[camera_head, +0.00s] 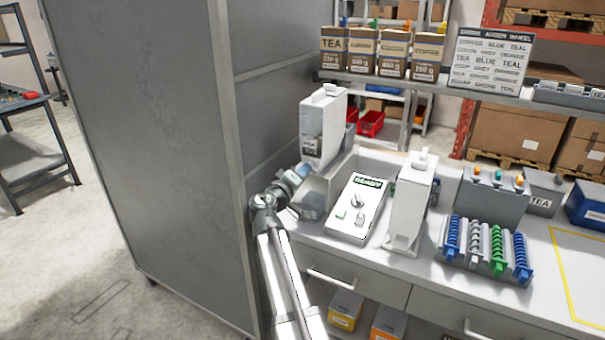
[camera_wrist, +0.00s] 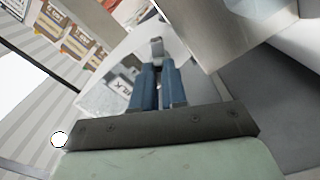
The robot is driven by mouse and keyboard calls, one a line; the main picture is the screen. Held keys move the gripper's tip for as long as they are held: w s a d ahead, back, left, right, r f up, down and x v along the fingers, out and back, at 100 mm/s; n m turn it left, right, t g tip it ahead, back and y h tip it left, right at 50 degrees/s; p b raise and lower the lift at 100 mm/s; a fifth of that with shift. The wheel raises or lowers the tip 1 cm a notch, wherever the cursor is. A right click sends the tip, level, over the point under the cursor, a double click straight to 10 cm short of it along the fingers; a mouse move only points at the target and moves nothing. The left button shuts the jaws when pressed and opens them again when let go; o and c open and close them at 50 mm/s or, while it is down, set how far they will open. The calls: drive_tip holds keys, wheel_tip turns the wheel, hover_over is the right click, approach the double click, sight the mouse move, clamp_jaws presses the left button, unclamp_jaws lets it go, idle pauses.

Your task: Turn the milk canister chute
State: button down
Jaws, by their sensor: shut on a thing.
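The milk canister (camera_head: 323,125) is a tall white and grey box at the left end of the counter, beside the grey partition. Its label, seeming to read MILK, shows in the wrist view (camera_wrist: 122,84). My gripper (camera_head: 301,171) is at the lower front of this canister. In the wrist view its two blue fingers (camera_wrist: 158,68) are closed on a small grey piece, the chute (camera_wrist: 156,48), which sticks out beyond the fingertips. In the head view the chute is hidden by my gripper.
A control box (camera_head: 357,205) with a green display stands right of my gripper, then a second white canister (camera_head: 411,205). Farther right is a rack of coloured augers (camera_head: 490,245). The tall grey partition (camera_head: 160,130) is close on my arm's left.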

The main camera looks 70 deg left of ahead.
idle(0.4)
drive_tip(key=c, duration=1.2)
unclamp_jaws()
drive_tip(key=shift+o, duration=0.2)
drive_tip(key=shift+s, duration=0.1)
drive_tip(key=v, duration=1.3)
drive_tip(key=shift+s+d, duration=0.2)
drive_tip(key=shift+d, duration=0.05)
